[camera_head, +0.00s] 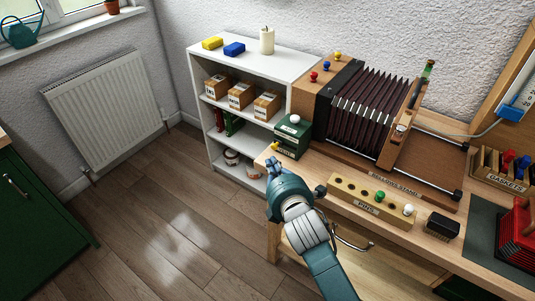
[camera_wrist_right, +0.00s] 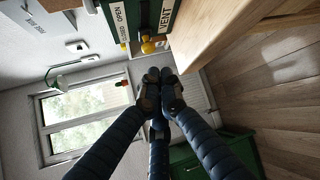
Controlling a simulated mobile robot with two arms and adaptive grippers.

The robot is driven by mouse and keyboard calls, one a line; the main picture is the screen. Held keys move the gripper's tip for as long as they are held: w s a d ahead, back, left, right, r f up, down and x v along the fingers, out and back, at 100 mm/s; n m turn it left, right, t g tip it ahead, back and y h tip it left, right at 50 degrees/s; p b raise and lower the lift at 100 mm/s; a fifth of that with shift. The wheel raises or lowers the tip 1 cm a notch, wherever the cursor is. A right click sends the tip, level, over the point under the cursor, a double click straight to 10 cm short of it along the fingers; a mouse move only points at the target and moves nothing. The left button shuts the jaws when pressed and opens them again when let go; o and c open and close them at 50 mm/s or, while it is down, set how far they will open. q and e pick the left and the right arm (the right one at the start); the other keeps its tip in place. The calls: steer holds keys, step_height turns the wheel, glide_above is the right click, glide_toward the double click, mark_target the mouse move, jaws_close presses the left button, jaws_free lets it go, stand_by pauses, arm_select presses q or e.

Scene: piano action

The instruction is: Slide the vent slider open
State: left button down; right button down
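The vent box (camera_head: 293,139) is a green box with a white knob on top, standing at the left end of the wooden bench. Its yellow slider knob (camera_head: 275,146) sticks out at its left side. In the right wrist view, the green box (camera_wrist_right: 151,14) carries the labels OPEN, CLOSED and VENT, and the yellow knob (camera_wrist_right: 148,47) sits nearer CLOSED than OPEN. My right gripper (camera_head: 274,164) is just below the knob in the head view, apart from it. Its fingertips (camera_wrist_right: 160,75) are together, with nothing seen between them. My left gripper is out of view.
The bench edge (camera_wrist_right: 215,35) runs close beside my right gripper. A wooden pin block (camera_head: 370,200) and a bellows (camera_head: 365,107) stand on the bench. A white shelf (camera_head: 275,62) with boxes stands behind. The floor (camera_head: 160,215) at left is clear.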

mark_target(276, 145)
steer(key=x, duration=0.6)
steer(key=shift+w+f, duration=0.1)
steer(key=shift+w, duration=0.2)
steer(key=s+d+p, duration=0.1)
steer(key=p, duration=0.1)
steer(key=s+d+p, duration=0.1)
steer(key=d+p, duration=0.1)
steer(key=shift+s+d+r, duration=0.25)
steer(key=shift+s, duration=0.05)
steer(key=shift+s+d, duration=0.2)
steer(key=shift+d, duration=0.1)
steer(key=shift+f, duration=0.2)
